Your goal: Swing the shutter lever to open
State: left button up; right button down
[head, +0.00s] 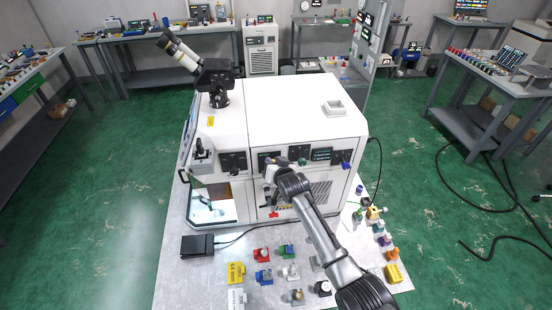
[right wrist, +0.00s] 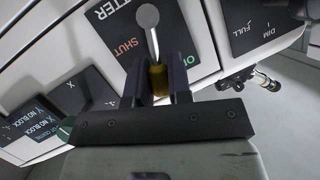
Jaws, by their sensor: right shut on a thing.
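The lever points down towards the gripper in this view, beside the SHUT mark. In the head view my right gripper (head: 274,168) is at the machine's front panel and hides the lever. My left gripper is not in view.
The white machine (head: 290,105) fills the middle. A DIM/FULL control (right wrist: 262,30) is on the panel right of the gripper in the wrist view, with black NO BLOCK labels (right wrist: 40,115) at left. Coloured blocks and fixtures (head: 263,277) lie on the light mat in front.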

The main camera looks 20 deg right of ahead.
jog(key=shift+a+r+n+g+h, duration=0.1)
jog(key=shift+a+n+g+h, duration=0.2)
jog(key=shift+a+n+h, duration=0.3)
jog(key=shift+w+a+n+p, duration=0.15)
jog(key=shift+n+p, duration=0.2)
jog(key=shift+n, duration=0.25)
jog(key=shift+h, duration=0.3)
jog(key=c, duration=1.1)
grip_release()
jog(key=shift+a, duration=0.1)
jog(key=b+v, duration=0.1)
jog(key=v, duration=1.2)
jog(key=shift+s+r, duration=0.3)
jog(key=shift+s, duration=0.05)
